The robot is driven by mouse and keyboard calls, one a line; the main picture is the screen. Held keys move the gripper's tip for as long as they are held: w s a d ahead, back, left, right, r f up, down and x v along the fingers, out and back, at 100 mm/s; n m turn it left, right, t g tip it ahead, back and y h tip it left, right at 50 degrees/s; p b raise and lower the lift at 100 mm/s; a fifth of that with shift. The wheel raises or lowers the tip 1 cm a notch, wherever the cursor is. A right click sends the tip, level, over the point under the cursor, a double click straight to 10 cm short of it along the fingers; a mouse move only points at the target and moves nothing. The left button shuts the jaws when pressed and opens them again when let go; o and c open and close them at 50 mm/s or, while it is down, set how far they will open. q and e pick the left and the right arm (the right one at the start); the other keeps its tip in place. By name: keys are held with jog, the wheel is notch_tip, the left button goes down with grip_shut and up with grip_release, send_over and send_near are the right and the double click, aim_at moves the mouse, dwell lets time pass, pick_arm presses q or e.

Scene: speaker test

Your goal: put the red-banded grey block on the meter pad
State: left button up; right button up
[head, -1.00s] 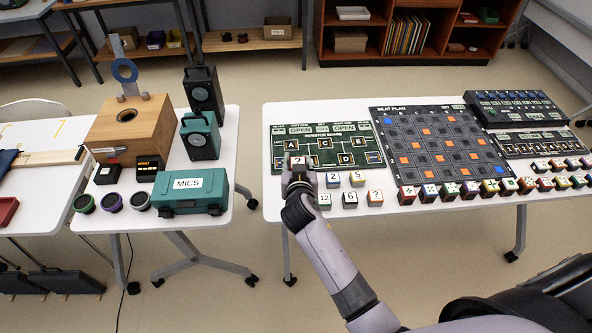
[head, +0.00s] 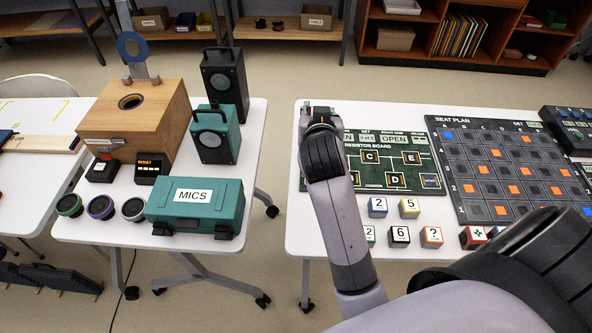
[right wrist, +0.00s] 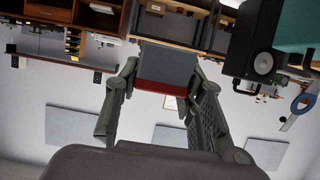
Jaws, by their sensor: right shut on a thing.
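The red-banded grey block (right wrist: 166,62) is between the fingers of my right gripper (right wrist: 164,78) in the right wrist view. Its grey face is up and its red band is nearest the palm. In the head view my right gripper (head: 320,118) is over the left end of the green resistor board (head: 366,139), and my wrist hides most of the block. I cannot make out a labelled meter pad; the arm covers the board's left part. My left gripper is not in view.
Several numbered cubes (head: 400,235) stand in front of the board. The seat plan board (head: 480,130) lies to the right. On the left table are a green MICS case (head: 195,210), a wooden box (head: 140,120) and two speakers (head: 215,135). A floor gap separates the tables.

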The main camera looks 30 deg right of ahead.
notch_tip(320, 180, down, 14)
jog(key=shift+f+b, duration=0.25)
jog(key=shift+b, duration=0.35)
jog(key=shift+f, duration=0.65)
notch_tip(320, 180, down, 4)
jog(key=shift+b, duration=0.35)
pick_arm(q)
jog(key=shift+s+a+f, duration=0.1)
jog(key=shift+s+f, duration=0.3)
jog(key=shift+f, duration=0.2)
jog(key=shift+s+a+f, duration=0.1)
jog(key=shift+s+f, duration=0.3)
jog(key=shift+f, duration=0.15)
pick_arm(e)
jog(key=shift+f, duration=0.15)
jog(key=o, duration=1.2)
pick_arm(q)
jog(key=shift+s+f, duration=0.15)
